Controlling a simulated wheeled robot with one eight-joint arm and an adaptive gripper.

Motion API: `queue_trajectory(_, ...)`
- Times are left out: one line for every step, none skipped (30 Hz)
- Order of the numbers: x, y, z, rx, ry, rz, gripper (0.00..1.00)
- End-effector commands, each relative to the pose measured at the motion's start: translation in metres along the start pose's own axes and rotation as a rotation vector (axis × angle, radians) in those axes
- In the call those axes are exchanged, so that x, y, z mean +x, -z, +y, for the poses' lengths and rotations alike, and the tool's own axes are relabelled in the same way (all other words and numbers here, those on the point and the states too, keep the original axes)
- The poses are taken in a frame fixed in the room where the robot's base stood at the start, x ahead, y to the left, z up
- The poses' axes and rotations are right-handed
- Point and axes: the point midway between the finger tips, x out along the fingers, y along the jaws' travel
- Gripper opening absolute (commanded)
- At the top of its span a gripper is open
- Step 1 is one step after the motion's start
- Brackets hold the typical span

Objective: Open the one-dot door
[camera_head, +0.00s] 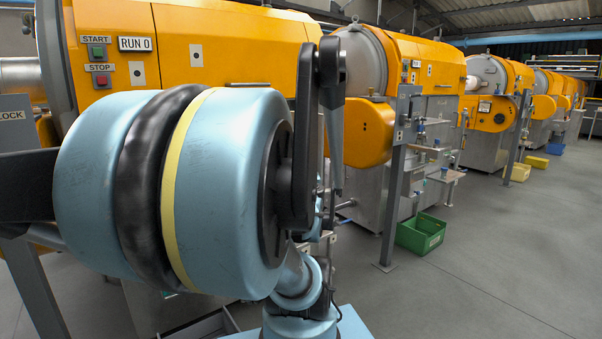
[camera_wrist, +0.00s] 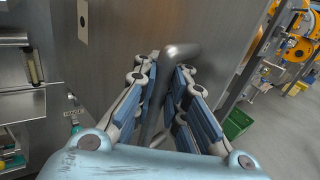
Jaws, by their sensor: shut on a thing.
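In the wrist view, a grey bent bar handle (camera_wrist: 182,50) stands out from a smooth grey panel (camera_wrist: 105,55). A pale plate with one dark dot (camera_wrist: 83,20) is on this panel, up and left of the handle. My gripper (camera_wrist: 162,72) is shut on the handle, with its blue-padded fingers on both sides of the bar. The handle's lower part runs down between the fingers. I cannot tell whether the panel is ajar. In the head view, my arm covers the gripper and handle. Dotted plates also show on the orange machine front (camera_head: 225,40) there.
START and STOP buttons (camera_head: 98,62) are on the nearest machine. A grey post (camera_head: 395,180) and a green crate (camera_head: 420,232) stand to the right. Shelves (camera_wrist: 22,110) show at the left of the wrist view. The floor at right (camera_head: 520,270) is clear.

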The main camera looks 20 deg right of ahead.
Motion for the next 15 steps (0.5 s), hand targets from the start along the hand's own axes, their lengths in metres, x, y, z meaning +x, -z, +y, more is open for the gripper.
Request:
queue_trajectory(-0.0011, 0.0015, -0.0026, -0.001, 0.009, 0.0, 0.0)
queue_trajectory(-0.0011, 0.0015, -0.0029, -0.001, 0.009, 0.0, 0.0)
queue_trajectory(-0.0011, 0.0015, -0.0033, -0.001, 0.01, 0.0, 0.0)
queue_trajectory(-0.0011, 0.0015, -0.0035, -0.001, 0.01, 0.0, 0.0)
queue_trajectory(-0.0011, 0.0015, -0.0037, -0.001, 0.01, 0.0, 0.0)
queue_trajectory(-0.0011, 0.0015, -0.0038, -0.001, 0.011, 0.0, 0.11)
queue_trajectory(-0.0012, 0.0015, -0.0038, -0.001, 0.011, 0.0, 0.18)
queue_trajectory(-0.0012, 0.0015, -0.0037, 0.0, 0.01, 0.0, 0.25)
queue_trajectory(-0.001, 0.0014, -0.0035, 0.0, 0.009, 0.0, 0.26)
queue_trajectory(-0.0009, 0.0012, -0.0033, 0.0, 0.009, 0.0, 0.26)
queue_trajectory(-0.0007, 0.0011, -0.0031, 0.0, 0.008, 0.0, 0.26)
queue_trajectory(-0.0006, 0.001, -0.0034, 0.0, 0.008, 0.0, 0.26)
queue_trajectory(-0.0005, 0.0009, -0.0035, 0.0, 0.008, 0.0, 0.26)
queue_trajectory(-0.0004, 0.0008, -0.0035, 0.0, 0.008, 0.0, 0.26)
queue_trajectory(-0.0003, 0.0007, -0.0034, 0.0, 0.007, 0.0, 0.26)
